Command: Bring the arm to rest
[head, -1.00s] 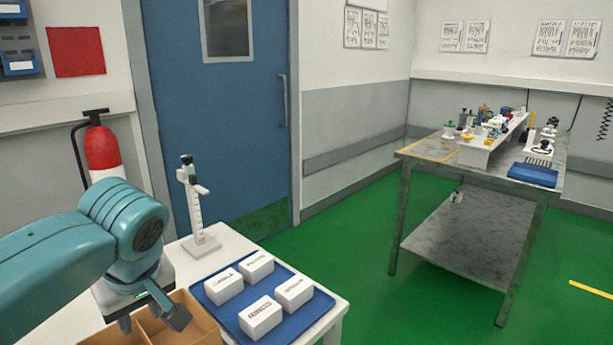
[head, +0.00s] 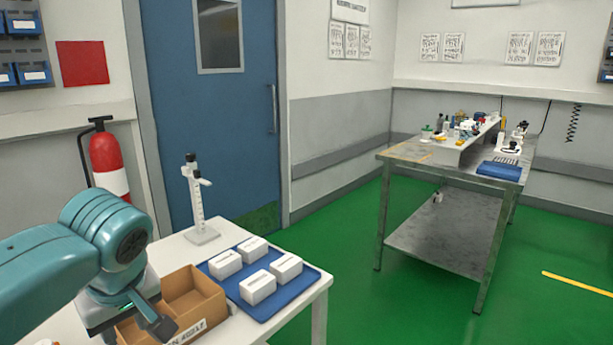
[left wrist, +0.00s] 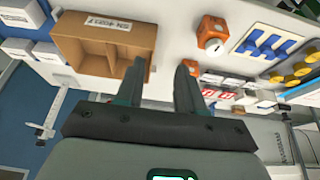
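My left arm comes in from the left in the head view. My right gripper is not in view.
A blue tray (head: 303,290) with several white boxes (head: 258,287) lies right of the cardboard box. A white stand (head: 197,205) rises behind it. A fire extinguisher (head: 108,163) hangs at left. A workbench (head: 430,255) stands across open green floor. An orange block (left wrist: 212,35) shows in the wrist view.

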